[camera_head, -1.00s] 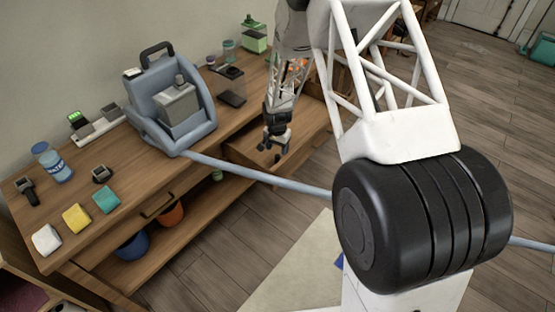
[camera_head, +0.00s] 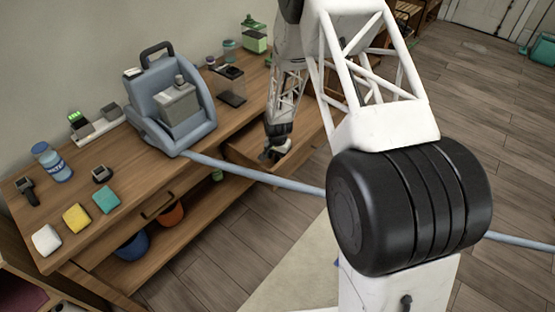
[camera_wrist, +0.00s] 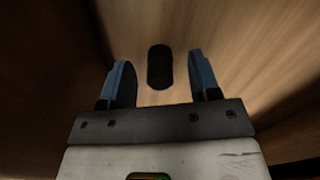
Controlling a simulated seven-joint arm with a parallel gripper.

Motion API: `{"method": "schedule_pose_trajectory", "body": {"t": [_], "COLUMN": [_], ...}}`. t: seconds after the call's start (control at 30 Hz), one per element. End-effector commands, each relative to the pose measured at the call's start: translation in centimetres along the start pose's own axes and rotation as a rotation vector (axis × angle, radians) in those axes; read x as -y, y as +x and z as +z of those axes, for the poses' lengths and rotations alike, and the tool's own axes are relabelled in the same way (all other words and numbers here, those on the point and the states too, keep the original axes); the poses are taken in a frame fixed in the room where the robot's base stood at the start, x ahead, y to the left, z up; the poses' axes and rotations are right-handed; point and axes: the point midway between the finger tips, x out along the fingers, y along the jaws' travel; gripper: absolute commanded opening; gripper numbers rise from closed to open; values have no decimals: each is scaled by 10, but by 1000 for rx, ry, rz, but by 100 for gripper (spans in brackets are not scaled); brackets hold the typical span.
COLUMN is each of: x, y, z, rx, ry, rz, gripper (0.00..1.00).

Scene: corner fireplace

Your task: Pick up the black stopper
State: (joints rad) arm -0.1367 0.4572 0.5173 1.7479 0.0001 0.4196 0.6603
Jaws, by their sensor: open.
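The black stopper (camera_wrist: 160,67) shows in the wrist view as a small dark rounded shape on a wooden surface, between and slightly beyond the fingers. My gripper (camera_wrist: 163,82) is open there, one finger on each side of the stopper, with visible gaps and nothing held. In the head view my gripper (camera_head: 268,155) is down at the open drawer (camera_head: 240,154) of the wooden desk. The stopper cannot be made out in the head view.
Wooden drawer walls rise close on both sides in the wrist view. A pale blue bar (camera_head: 260,174) crosses in front of the drawer.

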Motion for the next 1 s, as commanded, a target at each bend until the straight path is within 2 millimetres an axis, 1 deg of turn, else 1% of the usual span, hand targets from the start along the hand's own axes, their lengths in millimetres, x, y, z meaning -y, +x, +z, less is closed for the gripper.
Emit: {"method": "schedule_pose_trajectory", "body": {"t": [0.47,0.8,1.0], "x": [0,0,0], "y": [0,0,0], "z": [0,0,0], "rx": [0,0,0], "ry": [0,0,0], "rz": [0,0,0], "gripper": [57,4,4]}}
